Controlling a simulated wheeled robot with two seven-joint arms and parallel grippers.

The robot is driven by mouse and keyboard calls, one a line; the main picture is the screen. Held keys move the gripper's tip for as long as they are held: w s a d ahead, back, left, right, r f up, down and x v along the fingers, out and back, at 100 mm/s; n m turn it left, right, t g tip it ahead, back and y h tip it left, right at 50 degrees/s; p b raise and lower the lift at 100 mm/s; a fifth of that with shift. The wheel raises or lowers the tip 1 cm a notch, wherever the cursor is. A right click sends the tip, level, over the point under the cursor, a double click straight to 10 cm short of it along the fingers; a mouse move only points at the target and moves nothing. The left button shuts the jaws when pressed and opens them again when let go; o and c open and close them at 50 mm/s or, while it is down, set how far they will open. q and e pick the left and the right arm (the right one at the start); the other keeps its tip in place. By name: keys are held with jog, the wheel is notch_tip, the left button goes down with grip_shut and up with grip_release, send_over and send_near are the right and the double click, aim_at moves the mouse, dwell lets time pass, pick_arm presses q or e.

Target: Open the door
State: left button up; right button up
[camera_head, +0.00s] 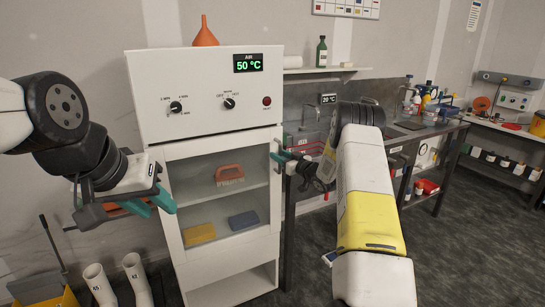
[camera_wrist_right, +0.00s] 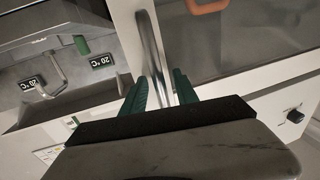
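The cabinet's glass door (camera_head: 195,180) stands on the front of the white cabinet and looks closed. Its upright metal handle is on the door's right side, and the handle bar (camera_wrist_right: 152,48) shows clearly in the right wrist view. My right gripper (camera_head: 285,160) is at the handle, with its green fingers (camera_wrist_right: 159,85) on either side of the bar. Whether the fingers press on the bar cannot be told. My left gripper (camera_head: 153,204) is left of the cabinet, its green fingers apart and empty.
A brush (camera_head: 230,174), a yellow sponge (camera_head: 199,234) and a blue sponge (camera_head: 243,220) sit behind the glass. An orange funnel (camera_head: 205,34) stands on the cabinet. White boots (camera_head: 137,278) stand at lower left. A workbench (camera_head: 425,135) extends at right; dark floor is clear in front.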

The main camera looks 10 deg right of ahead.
jog(key=shift+c, duration=0.3)
grip_shut()
dwell(1.1)
